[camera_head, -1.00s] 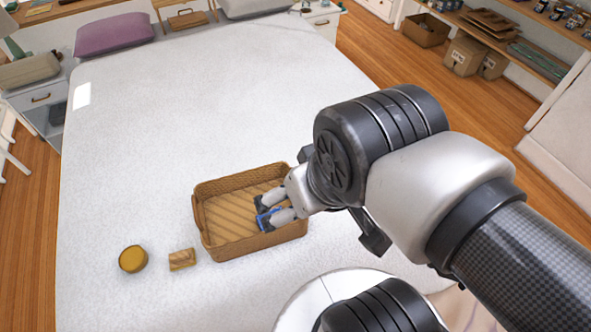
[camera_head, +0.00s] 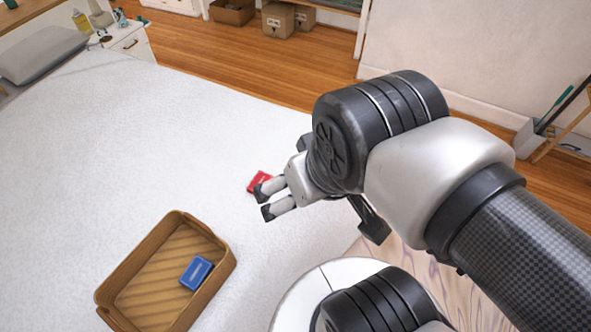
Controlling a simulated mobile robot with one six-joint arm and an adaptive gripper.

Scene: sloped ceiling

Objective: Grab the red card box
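The red card box (camera_head: 258,180) lies on the white bed (camera_head: 150,130), partly hidden behind my gripper's upper finger. My gripper (camera_head: 263,202) is in the middle of the view, with its two fingers apart and nothing between them. Its fingers point left. The upper fingertip overlaps the red box in the picture; I cannot tell whether they touch.
A wicker basket (camera_head: 112,292) stands on the bed at lower left with a blue card box (camera_head: 196,273) in it. The bed around the red box is clear. A grey pillow (camera_head: 42,54) and a white nightstand (camera_head: 128,42) are at upper left.

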